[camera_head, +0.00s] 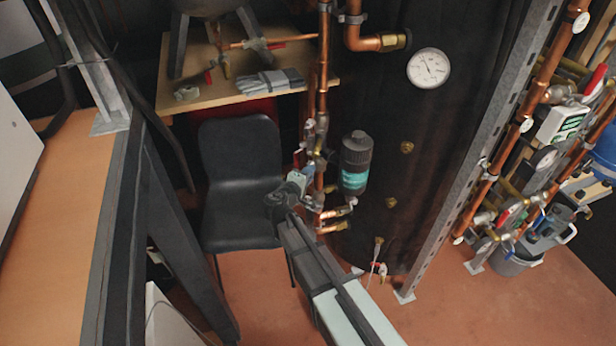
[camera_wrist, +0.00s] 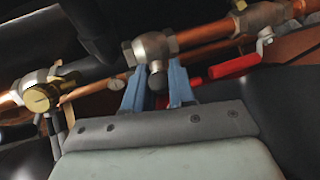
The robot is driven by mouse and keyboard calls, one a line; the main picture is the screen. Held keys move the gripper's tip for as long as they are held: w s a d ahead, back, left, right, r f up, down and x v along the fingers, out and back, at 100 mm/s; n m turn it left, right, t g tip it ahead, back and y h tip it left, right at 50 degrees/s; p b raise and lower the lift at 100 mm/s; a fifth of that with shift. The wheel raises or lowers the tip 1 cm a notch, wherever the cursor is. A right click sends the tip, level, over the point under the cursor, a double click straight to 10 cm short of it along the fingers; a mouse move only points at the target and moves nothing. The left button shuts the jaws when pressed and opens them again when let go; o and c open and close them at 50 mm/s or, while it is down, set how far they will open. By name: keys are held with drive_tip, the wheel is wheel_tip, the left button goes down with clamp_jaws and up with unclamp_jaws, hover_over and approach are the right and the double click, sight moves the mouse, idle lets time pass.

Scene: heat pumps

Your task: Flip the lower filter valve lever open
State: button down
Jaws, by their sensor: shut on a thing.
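My gripper (camera_head: 297,180) is at the copper pipes left of the black filter canister (camera_head: 355,160) with its teal label. In the wrist view its two blue fingers (camera_wrist: 157,88) stand on either side of a dark valve cap (camera_wrist: 157,76) under a metal valve body (camera_wrist: 155,47). A bit of red lever (camera_wrist: 162,101) shows low between the fingers, so the jaws look closed on it; the contact itself is mostly hidden. A red lever handle (camera_wrist: 235,66) lies right of the fingers. In the head view my gripper hides the lever.
A brass fitting (camera_wrist: 42,97) is left of the fingers. A black chair (camera_head: 240,180) stands behind and left of my gripper. A dark tank with a gauge (camera_head: 428,68) is to the right, beside a metal post (camera_head: 480,150). A workbench (camera_head: 60,220) is far left.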

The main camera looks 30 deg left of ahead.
drive_tip(key=r+g, duration=0.1)
drive_tip(key=n+g+h, duration=0.1)
drive_tip(key=w+a+r+n+g, duration=0.1)
drive_tip(key=shift+r, duration=0.3)
drive_tip(key=shift+w+a+r+n+g+h, duration=0.15)
drive_tip(key=shift+r+n+g+h, duration=0.15)
drive_tip(key=shift+n+g+h, duration=0.2)
drive_tip(key=shift+w+a+r+n+g+h, duration=0.15)
drive_tip(key=shift+r+n+g+h, duration=0.1)
drive_tip(key=shift+n+g+h, duration=0.25)
drive_tip(key=shift+w+a+r+n+g+h, duration=0.25)
drive_tip(key=shift+n+g+h, duration=0.15)
drive_tip(key=shift+g, duration=0.3)
drive_tip(key=c, duration=1.1)
unclamp_jaws()
drive_tip(key=shift+o, duration=0.2)
drive_tip(key=shift+s, duration=0.15)
drive_tip(key=v, duration=1.3)
drive_tip(key=shift+a+r, duration=0.2)
drive_tip(key=shift+r, duration=0.2)
